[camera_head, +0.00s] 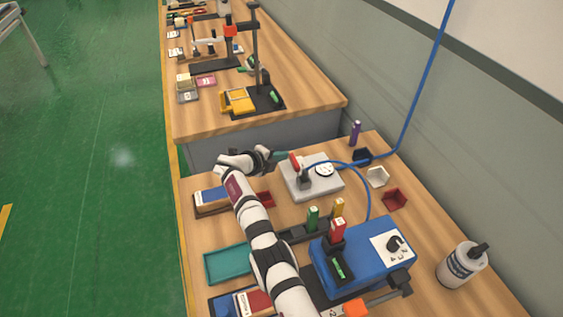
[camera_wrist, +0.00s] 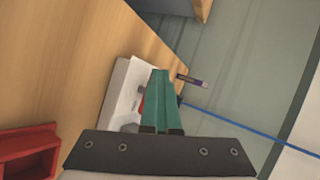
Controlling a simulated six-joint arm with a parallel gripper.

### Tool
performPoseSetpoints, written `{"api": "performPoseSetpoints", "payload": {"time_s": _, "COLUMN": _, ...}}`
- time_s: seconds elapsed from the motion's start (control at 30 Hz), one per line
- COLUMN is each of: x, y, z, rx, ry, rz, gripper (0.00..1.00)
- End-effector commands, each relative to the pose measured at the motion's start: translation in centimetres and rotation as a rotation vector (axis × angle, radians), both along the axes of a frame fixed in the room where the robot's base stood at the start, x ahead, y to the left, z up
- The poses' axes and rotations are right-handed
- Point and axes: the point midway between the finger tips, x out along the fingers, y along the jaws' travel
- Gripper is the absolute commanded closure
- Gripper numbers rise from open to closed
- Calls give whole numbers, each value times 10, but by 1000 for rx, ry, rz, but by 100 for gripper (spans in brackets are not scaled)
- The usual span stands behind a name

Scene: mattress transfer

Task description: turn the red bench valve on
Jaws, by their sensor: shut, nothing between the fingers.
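The red valve handle (camera_head: 295,161) stands on a light grey block (camera_head: 328,186) near the far end of the near bench. A blue hose leads from the valve area. My gripper (camera_head: 284,154) has teal fingers and reaches in from the left, right beside the red handle. I cannot tell whether they touch. In the wrist view, my shut fingers (camera_wrist: 161,74) point over the pale block (camera_wrist: 120,88). Only a sliver of red handle (camera_wrist: 143,104) shows beside them; the fingers hide the rest.
A blue box (camera_head: 358,263) with a dial stands nearer on the bench. A red tray (camera_wrist: 28,150) lies left in the wrist view. Several small cups, including a dark red one (camera_head: 396,200), and a purple marker (camera_head: 355,132) lie right of the valve block. A white bottle (camera_head: 461,266) stands at right.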

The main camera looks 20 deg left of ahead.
Motion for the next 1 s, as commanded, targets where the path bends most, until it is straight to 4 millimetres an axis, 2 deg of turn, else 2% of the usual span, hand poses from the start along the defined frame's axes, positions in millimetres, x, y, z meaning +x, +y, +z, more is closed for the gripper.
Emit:
{"api": "performPoseSetpoints", "payload": {"time_s": 0.03, "x": 5, "y": -6, "z": -1, "rx": -2, "ry": -2, "rz": -8, "gripper": 100}}
{"api": "performPoseSetpoints", "payload": {"time_s": 0.47, "x": 4, "y": -7, "z": 0, "rx": -8, "ry": -2, "rz": -11, "gripper": 100}}
{"api": "performPoseSetpoints", "payload": {"time_s": 0.67, "x": -6, "y": -12, "z": 1, "rx": -11, "ry": 0, "rz": -11, "gripper": 100}}
{"api": "performPoseSetpoints", "payload": {"time_s": 0.77, "x": -21, "y": -15, "z": 1, "rx": -9, "ry": -1, "rz": -11, "gripper": 100}}
{"api": "performPoseSetpoints", "payload": {"time_s": 0.9, "x": -60, "y": -1, "z": 2, "rx": -7, "ry": -2, "rz": -6, "gripper": 100}}
{"api": "performPoseSetpoints", "payload": {"time_s": 1.0, "x": -84, "y": 7, "z": 16, "rx": -3, "ry": -3, "rz": -6, "gripper": 100}}
